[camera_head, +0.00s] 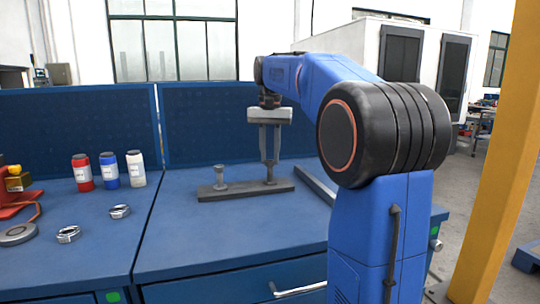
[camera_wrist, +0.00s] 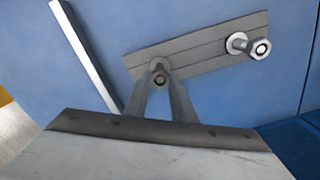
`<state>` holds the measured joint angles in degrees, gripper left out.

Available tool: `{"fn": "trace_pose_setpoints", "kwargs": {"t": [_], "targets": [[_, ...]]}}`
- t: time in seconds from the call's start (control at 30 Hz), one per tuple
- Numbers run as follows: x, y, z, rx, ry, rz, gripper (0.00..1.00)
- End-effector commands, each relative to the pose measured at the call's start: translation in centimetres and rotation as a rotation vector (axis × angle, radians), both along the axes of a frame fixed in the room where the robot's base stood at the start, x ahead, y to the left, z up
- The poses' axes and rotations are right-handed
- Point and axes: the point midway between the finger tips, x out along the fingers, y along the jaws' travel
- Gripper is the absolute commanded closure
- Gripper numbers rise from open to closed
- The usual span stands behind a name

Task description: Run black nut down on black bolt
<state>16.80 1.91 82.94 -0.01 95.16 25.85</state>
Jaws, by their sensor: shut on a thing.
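A grey base plate (camera_head: 240,191) lies on the blue bench and carries two upright bolts. My gripper (camera_head: 269,162) points straight down over the right-hand bolt in the head view. In the wrist view my gripper (camera_wrist: 160,88) has its two fingertips closed in around the top of a dark bolt (camera_wrist: 159,78), where I take the black nut to be. The nut is mostly hidden between the fingers, and its height on the thread cannot be told. The other bolt (camera_head: 220,176) stands free on the left with a wider head or nut on top; it also shows in the wrist view (camera_wrist: 260,48).
A grey bar (camera_head: 316,185) lies right of the plate. Red (camera_head: 82,173), blue (camera_head: 109,170) and white (camera_head: 136,169) bottles stand at the left. The bench in front of the plate is clear.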

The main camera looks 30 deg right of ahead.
Motion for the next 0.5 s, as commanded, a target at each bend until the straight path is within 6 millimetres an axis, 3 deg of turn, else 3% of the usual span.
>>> {"fn": "trace_pose_setpoints", "kwargs": {"t": [0.5], "targets": [[0.00, 0.00, 0.00, 0.000, 0.000, -0.533, 1.00]]}}
